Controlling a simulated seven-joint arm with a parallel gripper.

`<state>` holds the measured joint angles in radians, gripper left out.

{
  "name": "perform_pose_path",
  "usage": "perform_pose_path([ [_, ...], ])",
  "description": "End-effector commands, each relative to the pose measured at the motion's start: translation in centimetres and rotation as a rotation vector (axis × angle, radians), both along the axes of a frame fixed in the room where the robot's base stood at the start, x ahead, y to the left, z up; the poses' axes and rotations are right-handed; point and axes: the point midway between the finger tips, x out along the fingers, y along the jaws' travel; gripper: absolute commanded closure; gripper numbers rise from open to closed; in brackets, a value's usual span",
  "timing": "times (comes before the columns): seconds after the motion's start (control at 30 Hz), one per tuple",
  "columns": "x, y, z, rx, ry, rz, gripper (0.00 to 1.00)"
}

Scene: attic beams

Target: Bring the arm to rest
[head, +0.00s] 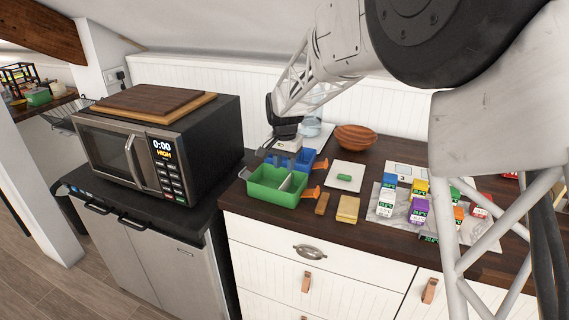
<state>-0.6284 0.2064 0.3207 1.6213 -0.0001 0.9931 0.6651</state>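My arm (335,45) reaches in from the upper right of the head view and bends down to the left. My gripper (284,154) is above the blue tray (308,162) and the back of the green tray (265,197).
A microwave (165,150) with wooden boards (150,101) on top stands left. On the counter are a wooden bowl (355,137), a white plate (345,175) with a green block, a sponge-like yellow block (347,209), and several coloured cartons (418,210) at right.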

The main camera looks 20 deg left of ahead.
Motion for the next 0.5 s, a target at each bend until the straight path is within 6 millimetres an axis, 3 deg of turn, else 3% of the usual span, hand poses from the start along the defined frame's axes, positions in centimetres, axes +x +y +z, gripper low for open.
perform_pose_path([
  [0.33, 0.0, -0.1, 0.1, 0.000, -0.001, 0.000, 0.66],
  [0.5, -0.1, -1.5, 0.9, 0.003, -0.005, 0.000, 0.66],
])
